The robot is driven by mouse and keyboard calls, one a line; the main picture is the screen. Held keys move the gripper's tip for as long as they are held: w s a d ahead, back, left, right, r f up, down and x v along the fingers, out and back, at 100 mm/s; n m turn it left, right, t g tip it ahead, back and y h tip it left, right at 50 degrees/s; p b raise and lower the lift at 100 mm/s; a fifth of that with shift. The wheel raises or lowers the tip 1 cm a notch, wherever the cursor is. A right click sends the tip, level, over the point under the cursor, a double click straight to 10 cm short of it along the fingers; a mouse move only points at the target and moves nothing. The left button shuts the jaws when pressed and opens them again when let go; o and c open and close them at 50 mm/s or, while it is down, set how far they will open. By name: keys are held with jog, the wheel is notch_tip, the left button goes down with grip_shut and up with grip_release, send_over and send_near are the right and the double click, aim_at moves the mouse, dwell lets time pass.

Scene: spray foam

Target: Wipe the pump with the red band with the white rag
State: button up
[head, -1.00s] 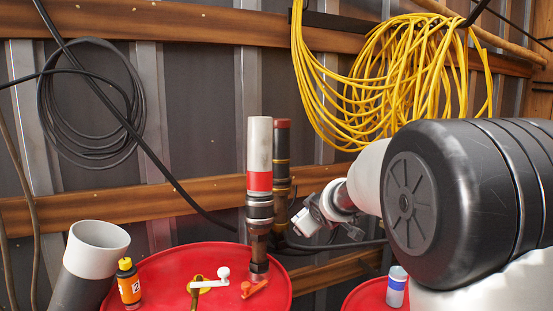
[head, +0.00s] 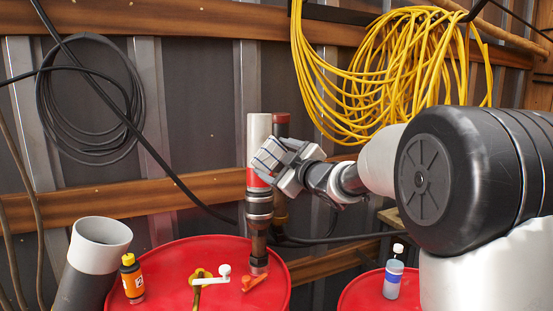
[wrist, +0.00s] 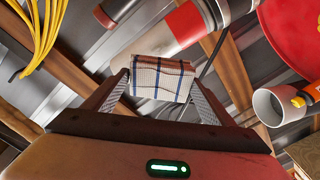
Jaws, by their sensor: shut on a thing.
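The pump with the red band (head: 259,132) stands upright on the red drum in the head view, a white tube with a red band above a metal base. It crosses the wrist view diagonally, its red band (wrist: 190,24) above the rag. My gripper (head: 280,166) is beside the band, at its right, and partly covers it. It is shut on the white rag (wrist: 160,78), which has dark blue and brown lines. The rag also shows in the head view (head: 267,158) in front of the band. I cannot tell whether it touches the pump.
A dark pump with a red top (head: 281,125) stands just behind. The red drum (head: 180,262) bears a yellow valve with a white handle (head: 208,277) and an orange bottle (head: 132,279). A blue-labelled bottle (head: 393,281) stands on another drum at right. Yellow cable (head: 400,70) hangs above.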

aim_at(257, 138)
jog(key=shift+f+p+x, duration=0.15)
jog(key=shift+p+x, duration=0.1)
jog(key=shift+x, duration=1.05)
jog(key=shift+f+p+x, duration=0.1)
jog(key=shift+p+x, duration=0.15)
jog(key=shift+x, duration=1)
jog(key=shift+d+p+x, duration=0.15)
jog(key=shift+p+x, duration=0.1)
jog(key=shift+x, duration=0.55)
jog(key=shift+d+p+x, duration=0.15)
jog(key=shift+p+x, duration=0.1)
jog(key=shift+x, duration=0.5)
jog(key=shift+w+d+f, duration=0.1)
jog(key=shift+w+f, duration=0.05)
jog(key=shift+w, duration=0.05)
